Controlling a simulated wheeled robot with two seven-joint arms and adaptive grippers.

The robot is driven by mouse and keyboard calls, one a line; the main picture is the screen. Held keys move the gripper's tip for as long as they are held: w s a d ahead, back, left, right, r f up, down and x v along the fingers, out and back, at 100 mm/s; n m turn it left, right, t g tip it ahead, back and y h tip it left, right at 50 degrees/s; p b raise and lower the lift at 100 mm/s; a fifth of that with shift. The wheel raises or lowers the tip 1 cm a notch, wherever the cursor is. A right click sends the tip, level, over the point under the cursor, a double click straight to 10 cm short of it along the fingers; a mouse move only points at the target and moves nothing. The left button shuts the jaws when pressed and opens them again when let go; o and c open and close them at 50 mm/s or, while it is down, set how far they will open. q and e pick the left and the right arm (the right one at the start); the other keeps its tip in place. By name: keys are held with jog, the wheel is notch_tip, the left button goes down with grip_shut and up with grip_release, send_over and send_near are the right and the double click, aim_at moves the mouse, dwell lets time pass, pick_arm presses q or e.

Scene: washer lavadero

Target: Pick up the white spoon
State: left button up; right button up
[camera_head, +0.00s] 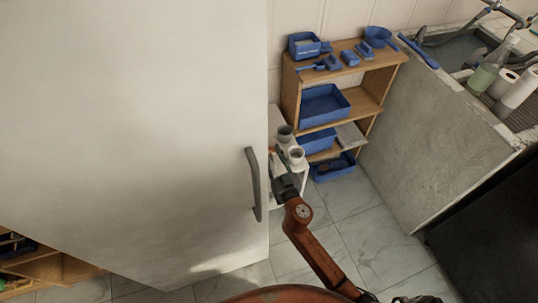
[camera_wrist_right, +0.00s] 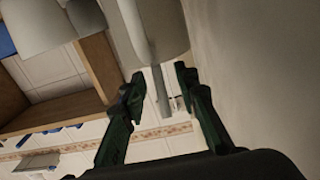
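My right gripper (camera_head: 283,178) is at the white stand below two pale cups, the front one (camera_head: 296,156) and the back one (camera_head: 285,133). In the right wrist view my right gripper (camera_wrist_right: 160,77) is open, with one dark green finger on each side. A thin pale grey stick (camera_wrist_right: 162,92) shows between the fingertips, with a gap on both sides. It runs up to a light, rounded cup-like shape (camera_wrist_right: 172,28). It may be the white spoon's handle, but I cannot tell for sure. No spoon can be made out in the head view. My left gripper is not in view.
A large white door (camera_head: 130,120) with a grey handle (camera_head: 253,183) stands close on the left. A wooden shelf (camera_head: 370,95) with blue trays and tools is behind the stand. A sink counter (camera_head: 440,130) is at right. Tiled floor (camera_head: 370,240) is clear between.

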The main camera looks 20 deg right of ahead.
grip_shut()
jog(key=shift+r, duration=0.1)
dwell(0.4)
